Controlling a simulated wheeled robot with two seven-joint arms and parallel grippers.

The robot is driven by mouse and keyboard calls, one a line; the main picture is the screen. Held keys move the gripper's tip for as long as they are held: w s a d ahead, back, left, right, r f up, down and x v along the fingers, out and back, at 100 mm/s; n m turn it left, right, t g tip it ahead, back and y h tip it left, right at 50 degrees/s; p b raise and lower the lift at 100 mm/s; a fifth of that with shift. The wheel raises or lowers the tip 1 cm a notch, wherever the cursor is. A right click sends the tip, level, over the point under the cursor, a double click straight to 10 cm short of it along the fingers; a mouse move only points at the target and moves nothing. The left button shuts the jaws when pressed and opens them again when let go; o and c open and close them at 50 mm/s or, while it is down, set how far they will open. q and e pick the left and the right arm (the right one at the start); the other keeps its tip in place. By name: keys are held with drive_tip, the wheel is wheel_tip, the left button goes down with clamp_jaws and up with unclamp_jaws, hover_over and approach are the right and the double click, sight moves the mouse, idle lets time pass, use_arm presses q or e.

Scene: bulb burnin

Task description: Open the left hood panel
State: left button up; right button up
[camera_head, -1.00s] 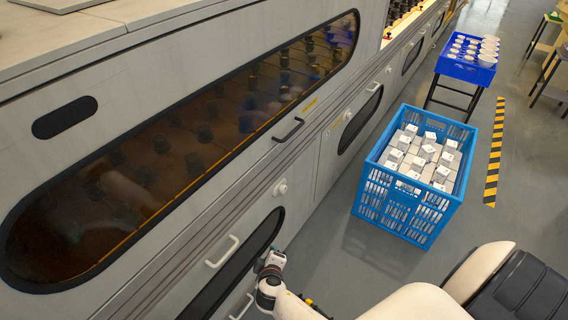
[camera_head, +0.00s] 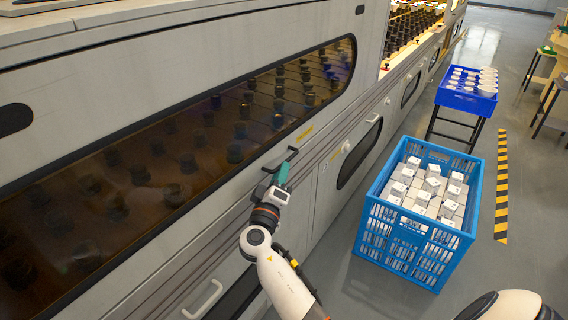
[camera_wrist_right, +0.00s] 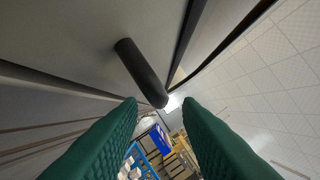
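The left hood panel (camera_head: 90,125) is a large grey panel with a long rounded dark amber window (camera_head: 140,185). It looks shut, and dark round shapes show behind the glass. Its bar handle (camera_head: 279,161) sits at the lower right below the window. My right gripper (camera_head: 284,174) is at this handle, its green fingers partly overlapping it in the head view. In the right wrist view the two green fingers (camera_wrist_right: 160,106) are wide apart, and the dark handle bar (camera_wrist_right: 138,70) lies ahead, its near end by the gap. I cannot tell whether they touch. My left gripper is out of view.
A blue crate (camera_head: 372,238) of white boxes stands on the floor to the right. A blue tray (camera_head: 463,101) with white cups is on a stand behind it. Lower doors with handles (camera_head: 204,299) line the machine.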

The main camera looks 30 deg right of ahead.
drive_tip(key=shift+x, duration=2.1)
drive_tip(key=shift+c, duration=0.5)
drive_tip(key=shift+f, duration=0.1)
clamp_jaws()
